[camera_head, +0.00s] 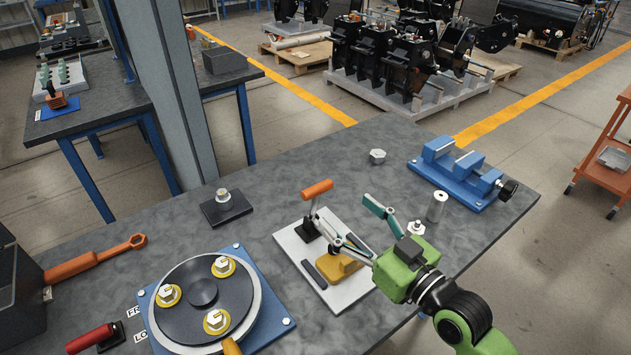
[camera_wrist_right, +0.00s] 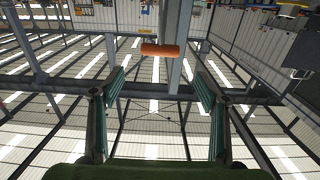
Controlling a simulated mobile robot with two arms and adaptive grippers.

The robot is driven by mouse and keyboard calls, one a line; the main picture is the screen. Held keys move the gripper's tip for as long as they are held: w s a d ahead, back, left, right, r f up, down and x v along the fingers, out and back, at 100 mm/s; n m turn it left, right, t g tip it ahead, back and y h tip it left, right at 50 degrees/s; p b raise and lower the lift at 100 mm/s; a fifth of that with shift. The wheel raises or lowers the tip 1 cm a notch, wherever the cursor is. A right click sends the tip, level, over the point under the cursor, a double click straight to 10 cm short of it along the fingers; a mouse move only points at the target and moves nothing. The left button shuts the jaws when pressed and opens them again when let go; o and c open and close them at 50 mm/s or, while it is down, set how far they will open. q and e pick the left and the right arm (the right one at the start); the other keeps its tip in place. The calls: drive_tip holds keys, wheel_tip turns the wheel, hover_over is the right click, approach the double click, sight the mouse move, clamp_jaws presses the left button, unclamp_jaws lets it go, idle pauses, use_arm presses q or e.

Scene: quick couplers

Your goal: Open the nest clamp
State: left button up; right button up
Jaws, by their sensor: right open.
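The nest clamp has an orange handle grip (camera_head: 317,189) on a raised metal lever above a black base (camera_head: 305,230). It stands on a white plate (camera_head: 290,244) beside a yellow nest block (camera_head: 338,269). Its clamping end is partly hidden, and I cannot tell whether it presses on anything. My green right gripper (camera_head: 362,224) is open and empty, right of the clamp, with its fingers toward the handle. In the right wrist view the orange grip (camera_wrist_right: 160,50) shows ahead, between the two spread fingers (camera_wrist_right: 159,88) and apart from them. My left gripper is not in view.
A blue vise (camera_head: 450,172), a metal cylinder (camera_head: 437,206) and a hex nut (camera_head: 377,156) stand at the back right. A round black fixture (camera_head: 203,290) on a blue plate is at the front left. A black block with a fitting (camera_head: 226,206) lies behind it.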

sight(320, 188)
drive_tip(key=p+x, duration=0.1)
drive_tip(key=x, duration=0.9)
drive_tip(key=shift+w+a+p, duration=0.1)
drive_tip(key=shift+w+p, duration=0.15)
drive_tip(key=shift+p, duration=0.15)
drive_tip(key=shift+w+a, duration=0.15)
drive_tip(key=shift+w, duration=0.05)
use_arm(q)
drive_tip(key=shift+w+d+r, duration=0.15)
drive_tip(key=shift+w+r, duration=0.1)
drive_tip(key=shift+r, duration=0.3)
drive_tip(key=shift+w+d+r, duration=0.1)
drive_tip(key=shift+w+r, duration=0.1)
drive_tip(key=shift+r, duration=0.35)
use_arm(e)
drive_tip(key=shift+f, duration=0.1)
drive_tip(key=c, duration=1.6)
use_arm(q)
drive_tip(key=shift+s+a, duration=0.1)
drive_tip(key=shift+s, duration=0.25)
